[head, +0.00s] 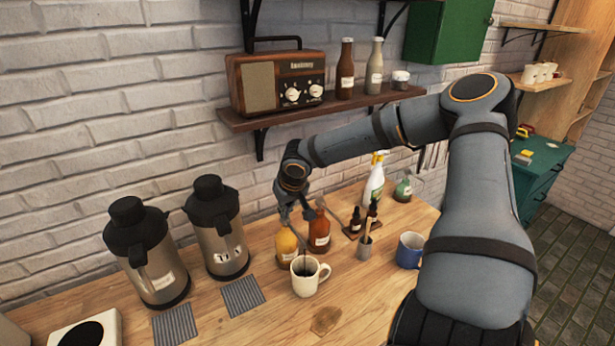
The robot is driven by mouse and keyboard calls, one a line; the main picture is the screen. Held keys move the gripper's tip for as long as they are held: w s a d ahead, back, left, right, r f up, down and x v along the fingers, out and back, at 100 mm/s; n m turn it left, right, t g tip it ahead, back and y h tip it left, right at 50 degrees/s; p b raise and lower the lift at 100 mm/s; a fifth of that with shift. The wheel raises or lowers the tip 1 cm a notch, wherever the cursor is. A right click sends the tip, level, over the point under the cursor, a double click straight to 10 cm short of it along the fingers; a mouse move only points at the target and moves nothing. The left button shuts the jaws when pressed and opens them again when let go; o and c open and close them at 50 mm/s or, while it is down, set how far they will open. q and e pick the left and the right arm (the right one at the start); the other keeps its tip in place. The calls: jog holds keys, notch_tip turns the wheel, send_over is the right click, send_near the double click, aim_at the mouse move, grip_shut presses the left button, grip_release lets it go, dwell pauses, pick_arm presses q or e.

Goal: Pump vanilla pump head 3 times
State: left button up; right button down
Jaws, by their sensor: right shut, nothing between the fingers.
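A yellow pump bottle (286,246) and an amber-brown pump bottle (319,234) stand side by side on the wooden counter. Both have small labels that I cannot read, so I cannot tell which is vanilla. My right gripper (287,212) reaches in from the right, points down and is shut with nothing held. It is over the tops of the two bottles, nearer the yellow one. Its fingers partly hide the pump heads, and I cannot tell whether they touch. A white mug (307,277) with dark liquid stands in front of the bottles. My left gripper is out of view.
Two steel airpots (150,268) stand at the left with grey mats (242,296) before them. A spray bottle (374,182), small dropper bottles, a metal cup and a blue mug (410,251) stand right of the bottles. A shelf (280,118) with a radio hangs above.

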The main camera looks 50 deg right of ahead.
jog(key=shift+s+f, duration=0.1)
jog(key=shift+f, duration=0.05)
jog(key=shift+r+p, duration=1.35)
jog(key=shift+r, duration=0.1)
jog(key=shift+f, duration=0.1)
jog(key=shift+f+b, duration=1.35)
jog(key=shift+r+p, duration=1.2)
jog(key=shift+r, duration=0.2)
jog(key=shift+f, duration=0.1)
